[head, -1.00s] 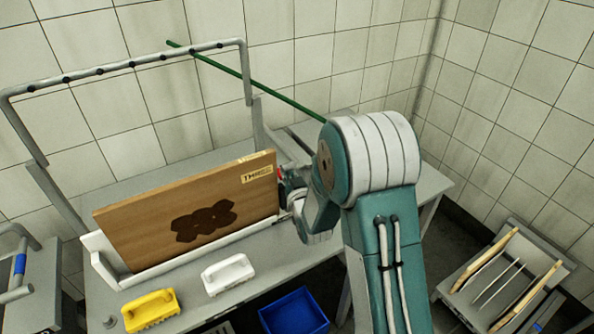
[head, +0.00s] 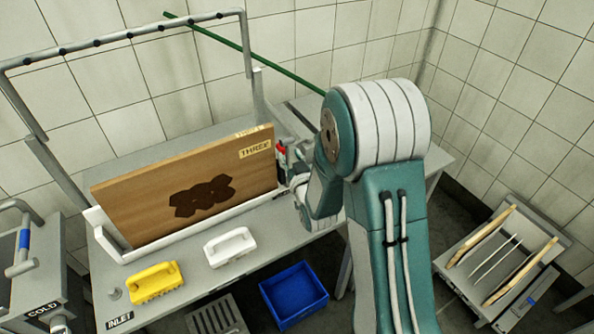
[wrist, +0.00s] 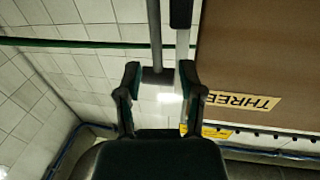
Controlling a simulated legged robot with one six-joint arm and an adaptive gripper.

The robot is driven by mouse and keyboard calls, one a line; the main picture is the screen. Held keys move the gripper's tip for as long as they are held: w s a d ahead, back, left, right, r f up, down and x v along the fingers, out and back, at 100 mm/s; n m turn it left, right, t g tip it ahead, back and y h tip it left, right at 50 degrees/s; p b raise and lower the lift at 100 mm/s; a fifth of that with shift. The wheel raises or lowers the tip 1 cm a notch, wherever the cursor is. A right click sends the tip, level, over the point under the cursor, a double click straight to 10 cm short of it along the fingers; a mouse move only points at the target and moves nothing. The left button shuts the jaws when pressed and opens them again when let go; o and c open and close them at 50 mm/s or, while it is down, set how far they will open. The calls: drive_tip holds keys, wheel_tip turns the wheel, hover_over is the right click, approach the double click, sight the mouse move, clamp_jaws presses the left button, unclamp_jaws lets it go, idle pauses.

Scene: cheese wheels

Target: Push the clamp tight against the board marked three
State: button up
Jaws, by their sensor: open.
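The brown board marked THREE (head: 185,190) stands upright in a white holder (head: 150,252) on the bench, with a dark stain on its face. It fills the right of the wrist view (wrist: 255,60), its label upside down. A small red part (head: 281,149), perhaps of the clamp, shows at the board's right end; I cannot make out the clamp's full shape. My gripper (wrist: 160,78) is open at that end. A grey bar with a blunt end (wrist: 157,76) lies between its fingers, and a pale strip is by the right finger. Contact is unclear.
A yellow brush (head: 154,283) and a white brush (head: 230,246) lie in front of the holder. A blue bin (head: 294,294) is below the bench front. A metal pipe frame (head: 120,36) and a green rod (head: 240,53) rise behind.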

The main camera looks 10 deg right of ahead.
drive_tip(key=s, duration=0.8)
drive_tip(key=shift+s+d, duration=0.2)
drive_tip(key=shift+d, duration=0.25)
